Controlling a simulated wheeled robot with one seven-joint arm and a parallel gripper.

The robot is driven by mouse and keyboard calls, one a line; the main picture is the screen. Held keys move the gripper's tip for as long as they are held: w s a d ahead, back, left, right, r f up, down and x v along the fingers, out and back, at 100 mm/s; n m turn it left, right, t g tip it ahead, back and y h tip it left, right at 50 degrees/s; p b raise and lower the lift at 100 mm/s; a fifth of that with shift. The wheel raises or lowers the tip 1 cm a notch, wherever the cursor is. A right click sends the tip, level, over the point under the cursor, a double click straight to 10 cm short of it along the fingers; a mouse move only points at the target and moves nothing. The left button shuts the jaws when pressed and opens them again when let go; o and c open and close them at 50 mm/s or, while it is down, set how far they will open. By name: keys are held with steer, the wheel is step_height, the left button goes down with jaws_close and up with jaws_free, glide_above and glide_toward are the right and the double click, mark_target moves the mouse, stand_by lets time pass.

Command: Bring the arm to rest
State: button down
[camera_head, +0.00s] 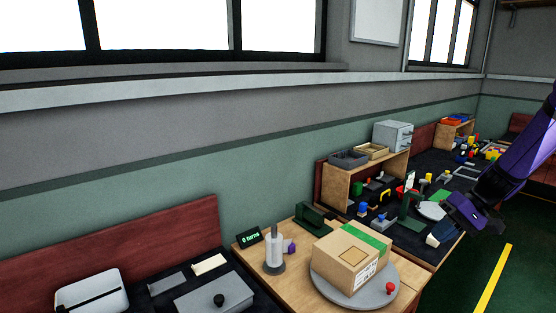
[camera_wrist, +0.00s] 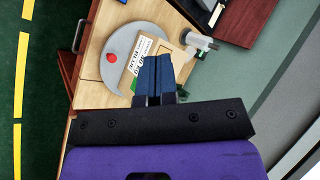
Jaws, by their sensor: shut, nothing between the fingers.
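My gripper (camera_head: 436,239) hangs at the right of the head view, on the end of my purple arm, above the workbench's front edge. In the wrist view my gripper (camera_wrist: 153,62) shows two dark blue fingers pressed together, with nothing between them. Beyond the fingers lies a cardboard box (camera_head: 348,259) with a green strip and a printed label. It sits on a round grey turntable (camera_head: 330,292); the turntable also shows in the wrist view (camera_wrist: 117,50). The fingers hide part of the box in the wrist view, and I see no contact.
A red knob (camera_head: 390,287) is on the turntable. A paper-roll-like white cylinder (camera_head: 273,252) stands left of the box. A cluttered dark bench with shelves (camera_head: 340,183) lies behind. Green floor with a yellow line (camera_head: 493,280) is open at the right.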

steer(key=s+a+r+n+t+h, duration=0.1)
steer(key=s+a+r+h, duration=0.55)
steer(key=s+r, duration=0.65)
steer(key=s+a+r+t+h, duration=0.1)
steer(key=s+r+t, duration=0.3)
steer(key=s, duration=0.7)
steer(key=shift+s+a+r+t+h, duration=0.15)
steer(key=shift+a+r+t+h, duration=0.2)
steer(key=shift+a+r, duration=0.55)
steer(key=shift+d+r, duration=0.1)
steer(key=shift+r, duration=0.05)
